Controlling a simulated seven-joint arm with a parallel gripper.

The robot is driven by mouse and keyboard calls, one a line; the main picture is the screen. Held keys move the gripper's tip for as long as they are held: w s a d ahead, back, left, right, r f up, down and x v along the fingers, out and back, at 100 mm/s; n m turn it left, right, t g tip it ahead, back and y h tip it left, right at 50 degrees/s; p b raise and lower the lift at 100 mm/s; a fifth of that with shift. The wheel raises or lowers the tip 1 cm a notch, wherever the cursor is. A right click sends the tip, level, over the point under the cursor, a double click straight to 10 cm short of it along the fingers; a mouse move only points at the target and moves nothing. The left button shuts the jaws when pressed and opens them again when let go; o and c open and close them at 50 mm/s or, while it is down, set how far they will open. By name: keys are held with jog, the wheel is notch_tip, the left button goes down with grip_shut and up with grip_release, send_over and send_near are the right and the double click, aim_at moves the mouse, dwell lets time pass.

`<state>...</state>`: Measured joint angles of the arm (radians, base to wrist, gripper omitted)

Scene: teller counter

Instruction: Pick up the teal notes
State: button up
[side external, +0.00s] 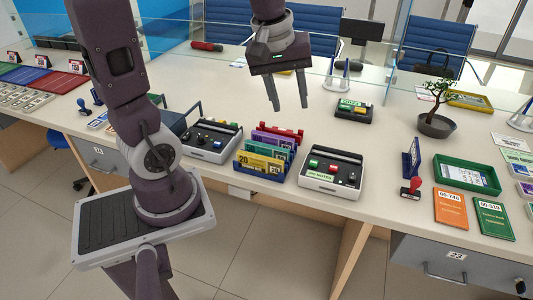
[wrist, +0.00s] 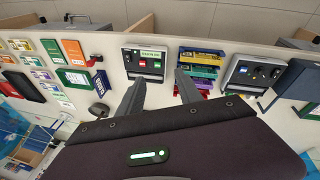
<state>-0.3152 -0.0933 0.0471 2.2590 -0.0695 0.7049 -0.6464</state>
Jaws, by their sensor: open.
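The teal notes (side external: 277,151) stand in a blue rack (side external: 237,162) on the counter, between yellow notes (side external: 260,164) in front and purple notes (side external: 272,138) behind. In the wrist view the teal notes (wrist: 204,72) show as a thin band right of my fingers, partly hidden by neighbouring notes. My gripper (side external: 288,105) is open and empty, pointing down above the counter, apart from the rack.
Red notes (side external: 290,133) stand at the rack's back. A grey button console (side external: 331,174) stands right of the rack, and another console (side external: 210,140) stands left. A small dark box (side external: 354,111) lies behind right. Bare counter lies behind the rack.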

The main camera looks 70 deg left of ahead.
jog(key=w+a+f+n+g, duration=0.1)
jog(key=w+a+f+n, duration=0.2)
jog(key=a+f+n, duration=0.25)
jog(key=n+g, duration=0.2)
jog(key=n, duration=0.8)
send_over(267, 145)
jog(key=s, duration=0.1)
jog(key=shift+m+h, duration=0.25)
jog(key=shift+h, duration=0.05)
jog(key=f, duration=1.5)
jog(key=shift+a+f, duration=0.35)
jog(key=shift+a, duration=0.05)
jog(key=f, duration=0.3)
jog(key=d+f, duration=0.1)
jog(key=f, duration=0.1)
jog(key=shift+w+f, duration=0.2)
jog(key=shift+w, duration=0.15)
jog(key=shift+f, duration=0.4)
grip_shut()
